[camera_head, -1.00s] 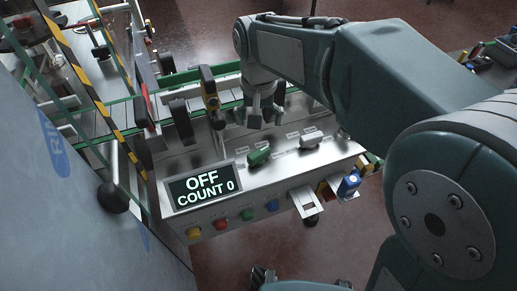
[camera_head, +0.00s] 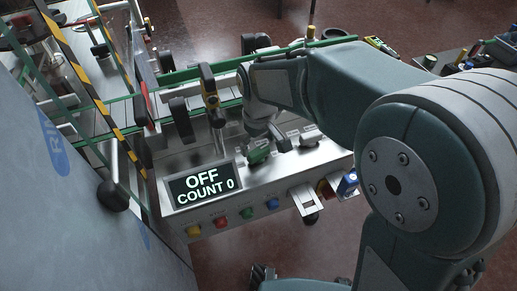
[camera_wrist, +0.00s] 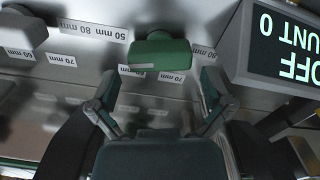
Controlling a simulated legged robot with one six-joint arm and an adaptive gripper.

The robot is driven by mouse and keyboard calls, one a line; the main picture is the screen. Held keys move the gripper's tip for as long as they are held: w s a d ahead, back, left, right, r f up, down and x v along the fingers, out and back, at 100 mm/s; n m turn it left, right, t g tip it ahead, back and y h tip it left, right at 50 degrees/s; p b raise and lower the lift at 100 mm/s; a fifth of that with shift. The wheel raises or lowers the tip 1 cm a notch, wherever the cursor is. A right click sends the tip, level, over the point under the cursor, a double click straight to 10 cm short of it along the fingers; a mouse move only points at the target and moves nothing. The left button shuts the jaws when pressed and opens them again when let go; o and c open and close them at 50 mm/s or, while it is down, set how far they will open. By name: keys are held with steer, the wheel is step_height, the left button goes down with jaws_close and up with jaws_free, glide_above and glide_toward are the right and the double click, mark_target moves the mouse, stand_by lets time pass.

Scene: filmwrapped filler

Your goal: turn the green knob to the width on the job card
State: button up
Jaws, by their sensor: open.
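The green knob (camera_head: 259,156) sits on the sloping panel (camera_head: 249,190) behind the display. In the wrist view the green knob (camera_wrist: 160,53) lies ahead of my gripper, with small mm labels around it, upside down. My gripper (camera_wrist: 160,88) is open and empty, its fingertips apart on either side of the knob's near side, without visible contact. In the head view my gripper (camera_head: 268,138) is close behind the knob, partly hidden by my arm. I cannot make out a job card.
The display (camera_head: 205,185) reads OFF, COUNT 0. A grey knob (camera_head: 310,140) stands to the right. Red (camera_head: 221,223), green (camera_head: 247,214), blue (camera_head: 272,205) and yellow (camera_head: 194,232) buttons line the front. A yellow-and-black device (camera_head: 209,86) rises on the left.

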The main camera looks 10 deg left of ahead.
steer(key=shift+f, duration=1.3)
steer(key=c, duration=0.8)
steer(key=shift+m, duration=1.6)
